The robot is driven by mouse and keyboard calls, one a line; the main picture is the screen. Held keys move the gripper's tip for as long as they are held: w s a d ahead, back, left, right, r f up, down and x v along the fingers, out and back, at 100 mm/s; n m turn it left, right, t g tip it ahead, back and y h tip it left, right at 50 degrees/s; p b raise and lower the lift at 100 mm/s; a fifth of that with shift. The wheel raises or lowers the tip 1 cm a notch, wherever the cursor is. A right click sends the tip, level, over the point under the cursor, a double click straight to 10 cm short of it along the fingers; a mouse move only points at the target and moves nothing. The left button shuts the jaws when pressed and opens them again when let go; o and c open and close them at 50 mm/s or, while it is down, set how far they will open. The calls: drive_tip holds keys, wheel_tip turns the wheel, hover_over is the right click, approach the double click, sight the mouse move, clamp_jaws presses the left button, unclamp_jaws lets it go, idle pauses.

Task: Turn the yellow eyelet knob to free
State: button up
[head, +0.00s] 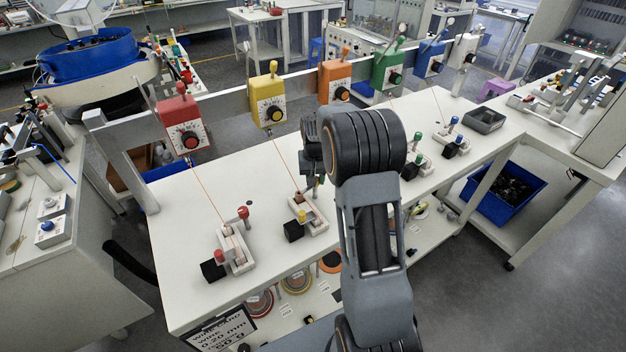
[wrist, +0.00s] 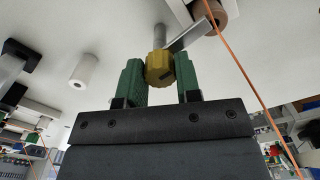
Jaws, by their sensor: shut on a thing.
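The yellow eyelet knob (wrist: 158,68) is a ribbed yellow piece on a metal stem, seen in the wrist view. My gripper (wrist: 160,82) has its two green fingers on either side of it, shut on the knob. In the head view my gripper (head: 318,181) is over the yellow station's clamp block (head: 312,216) on the white bench, and the knob is mostly hidden by my gripper and arm. The yellow tensioner box (head: 267,101) with a black dial hangs on the rail above. An orange wire (wrist: 247,78) runs close to the right of the knob.
A brown roller (wrist: 209,14) and a white cylinder (wrist: 84,70) are near the fingers. The red station's clamp block (head: 234,250) stands to the left, green and blue stations (head: 455,141) to the right. A grey tray (head: 484,120) sits at the bench's right end.

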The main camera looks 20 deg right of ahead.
drive_tip(key=n+b, duration=0.1)
drive_tip(key=n, duration=0.3)
drive_tip(key=shift+w, duration=0.1)
drive_tip(key=n, duration=0.4)
drive_tip(key=shift+b, duration=0.3)
drive_tip(key=n, duration=0.4)
drive_tip(key=shift+n, duration=0.3)
drive_tip(key=shift+n+b, duration=0.4)
drive_tip(key=shift+n, duration=1.4)
drive_tip(key=o, duration=0.7)
drive_tip(key=shift+a, duration=0.15)
drive_tip(key=shift+c, duration=0.2)
drive_tip(key=shift+o, duration=1.3)
